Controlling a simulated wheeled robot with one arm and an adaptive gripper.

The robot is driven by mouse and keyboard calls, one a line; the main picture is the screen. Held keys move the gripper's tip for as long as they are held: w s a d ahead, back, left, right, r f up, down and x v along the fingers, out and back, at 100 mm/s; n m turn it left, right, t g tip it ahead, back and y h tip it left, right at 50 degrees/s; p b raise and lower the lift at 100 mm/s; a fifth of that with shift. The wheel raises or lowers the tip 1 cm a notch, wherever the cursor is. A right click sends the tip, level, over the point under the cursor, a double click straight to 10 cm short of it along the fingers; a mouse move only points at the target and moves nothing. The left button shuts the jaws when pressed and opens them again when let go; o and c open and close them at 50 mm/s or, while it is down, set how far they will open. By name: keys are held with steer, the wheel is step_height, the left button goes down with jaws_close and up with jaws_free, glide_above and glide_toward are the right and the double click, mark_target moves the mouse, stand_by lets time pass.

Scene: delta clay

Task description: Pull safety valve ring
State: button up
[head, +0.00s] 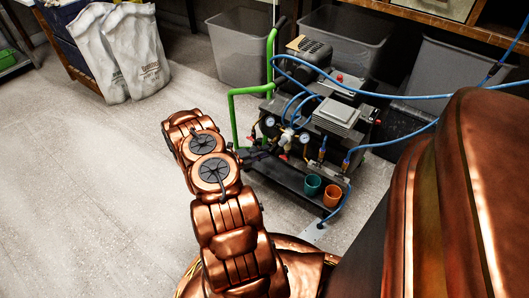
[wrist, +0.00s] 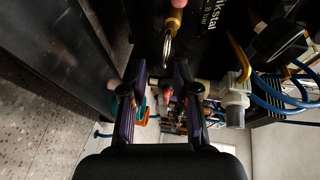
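The compressor (head: 335,120) stands on the floor in the head view, with gauges, brass fittings and a green handle. In the wrist view a shiny metal ring (wrist: 167,48) hangs below a brass-coloured fitting (wrist: 173,22) at the top, against a dark surface. This looks like the safety valve ring. My gripper (wrist: 159,70) is open, its two dark fingers apart on either side below the ring. The ring lies just beyond the fingertips in the picture, near the gap's middle; I cannot tell the exact depth. In the head view my gripper is too small and dark to make out clearly.
Blue hoses (head: 400,96) run from the compressor to the right. In the wrist view a pale valve fitting (wrist: 236,100) sits right of the fingers. A teal cup (head: 312,184) and an orange cup (head: 332,195) stand in front. Floor at left is free; grey bins (head: 238,48) stand behind.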

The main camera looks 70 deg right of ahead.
steer(key=v, duration=1.1)
steer(key=shift+w+a, duration=0.1)
steer(key=w+a+r+m+y+p, duration=0.1)
steer(key=a+r+m+p, duration=0.45)
steer(key=r, duration=0.85)
steer(key=a+r+m+y+p, duration=0.2)
steer(key=a+r+m+p, duration=0.3)
steer(key=r, duration=0.9)
steer(key=w+a+r+m+y+p, duration=0.1)
steer(key=a+r+m+p, duration=0.5)
steer(key=r, duration=0.8)
steer(key=s+a+r+m+t+y+p, duration=0.2)
steer(key=s+a+r+m+p, duration=0.1)
steer(key=a+r+p, duration=0.5)
steer(key=s+a+r+m+t+y+p, duration=0.3)
steer(key=a+r+p, duration=0.5)
steer(key=a+r, duration=0.5)
steer(key=s+a+r+m+t+y+p, duration=0.3)
steer(key=s+a+r+m+p, duration=0.2)
steer(key=r, duration=0.8)
steer(key=a+m+p, duration=0.1)
steer(key=a+p, duration=0.2)
steer(key=a, duration=0.2)
steer(key=shift+s+a+p, duration=0.15)
steer(key=shift+a+p, duration=0.1)
steer(key=shift+p, duration=0.05)
steer(key=shift+m, duration=0.25)
